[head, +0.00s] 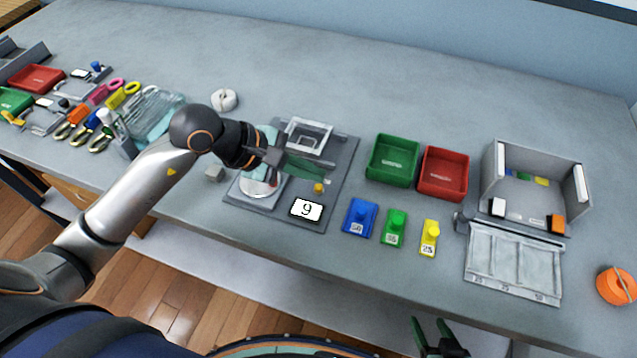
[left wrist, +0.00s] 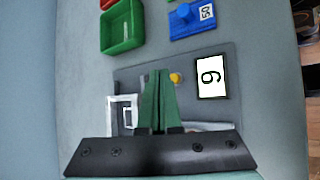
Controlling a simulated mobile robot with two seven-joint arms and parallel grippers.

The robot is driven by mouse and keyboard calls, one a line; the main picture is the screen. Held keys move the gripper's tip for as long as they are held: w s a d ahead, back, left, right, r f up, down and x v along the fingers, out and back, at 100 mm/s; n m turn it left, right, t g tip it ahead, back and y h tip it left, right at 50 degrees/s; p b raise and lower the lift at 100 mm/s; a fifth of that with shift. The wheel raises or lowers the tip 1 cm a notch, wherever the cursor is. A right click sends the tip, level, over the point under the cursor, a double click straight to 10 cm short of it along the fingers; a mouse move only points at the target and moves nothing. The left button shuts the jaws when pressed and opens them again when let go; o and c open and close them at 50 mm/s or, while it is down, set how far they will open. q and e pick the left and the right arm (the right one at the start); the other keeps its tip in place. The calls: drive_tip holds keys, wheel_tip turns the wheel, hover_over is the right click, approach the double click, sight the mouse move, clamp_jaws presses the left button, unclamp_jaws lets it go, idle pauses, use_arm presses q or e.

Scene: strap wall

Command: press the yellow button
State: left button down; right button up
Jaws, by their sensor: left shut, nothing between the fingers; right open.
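A small yellow button (head: 318,188) stands on the grey panel (head: 345,185), just behind a white card (head: 306,209) reading 9. My left gripper (head: 325,174) is shut and empty, its green fingertips just behind and above the button in the head view. In the left wrist view the shut fingertips (left wrist: 158,74) lie close beside the button (left wrist: 175,79); I cannot tell whether they touch it. My right gripper (head: 438,325) is open and empty at the bottom edge of the head view.
Blue (head: 360,217), green (head: 394,228) and yellow (head: 429,238) knobbed blocks with number labels stand right of the panel. Green (head: 392,160) and red (head: 443,173) trays lie behind them. A clear frame (head: 308,135) stands on the panel's rear. Tools crowd the far left.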

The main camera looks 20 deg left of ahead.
idle(0.3)
use_arm(q)
drive_tip(key=shift+f, duration=0.1)
drive_tip(key=shift+f+b, duration=0.35)
drive_tip(key=shift+b, duration=0.35)
drive_tip(key=shift+f, duration=0.15)
